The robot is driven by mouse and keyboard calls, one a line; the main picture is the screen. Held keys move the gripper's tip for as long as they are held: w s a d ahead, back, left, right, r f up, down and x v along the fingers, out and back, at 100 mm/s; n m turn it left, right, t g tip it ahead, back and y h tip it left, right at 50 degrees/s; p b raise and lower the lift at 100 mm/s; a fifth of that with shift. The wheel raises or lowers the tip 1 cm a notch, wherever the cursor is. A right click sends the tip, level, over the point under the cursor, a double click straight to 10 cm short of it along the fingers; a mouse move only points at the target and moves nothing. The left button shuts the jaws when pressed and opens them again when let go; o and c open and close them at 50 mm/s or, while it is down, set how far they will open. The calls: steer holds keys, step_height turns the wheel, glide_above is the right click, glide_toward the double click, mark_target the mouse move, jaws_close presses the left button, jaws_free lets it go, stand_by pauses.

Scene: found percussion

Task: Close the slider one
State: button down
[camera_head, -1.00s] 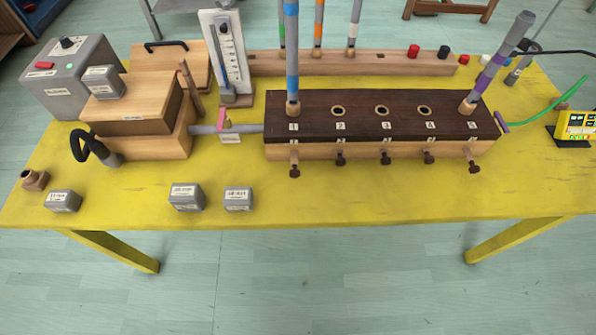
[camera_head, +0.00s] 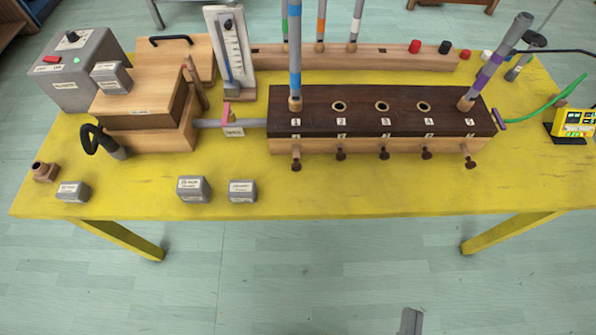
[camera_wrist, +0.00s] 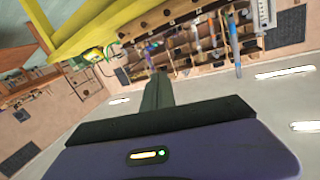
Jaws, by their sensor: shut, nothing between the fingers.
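Slider one (camera_head: 296,163) is the dark knob on a stem under the label 1, at the left end of the front of the dark-topped wooden chest (camera_head: 362,122). Its stem sticks out, as does that of the rightmost slider (camera_head: 470,164); the three sliders between them look further in. A blue-banded pipe (camera_head: 295,60) stands in the hole above slider one. My gripper (camera_wrist: 160,78) is shut and empty in the wrist view. A grey part of it (camera_head: 411,320) shows at the bottom of the head view, in front of the table and away from the slider.
The yellow table (camera_head: 340,197) has free room along its front, with small grey blocks (camera_head: 193,189) at the left. A purple-banded pipe (camera_head: 490,65) leans at the chest's right end. A pink-handled valve (camera_head: 228,114) sits on the tube left of the chest.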

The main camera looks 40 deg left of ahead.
steer(key=w+a+m+g+y+p, duration=0.2)
steer(key=w+a+m+y, duration=0.1)
steer(key=a, duration=0.8)
steer(key=w+a+m+g+y+p, duration=0.1)
steer(key=w+a+m+g+y, duration=0.2)
steer(key=a, duration=0.8)
steer(key=m+g+h, duration=0.2)
steer(key=m+h, duration=0.1)
steer(key=m, duration=0.3)
glide_toward(297, 170)
steer(key=f, duration=0.2)
steer(key=w+a+f, duration=0.1)
steer(key=shift+f+p, duration=0.2)
steer(key=shift+p, duration=0.15)
steer(key=shift+w+a+p, duration=0.3)
steer(key=shift+w+a, duration=0.45)
steer(key=shift+w, duration=0.25)
steer(key=shift+w+a, duration=0.5)
steer(key=shift+w, duration=0.15)
steer(key=shift+w, duration=0.1)
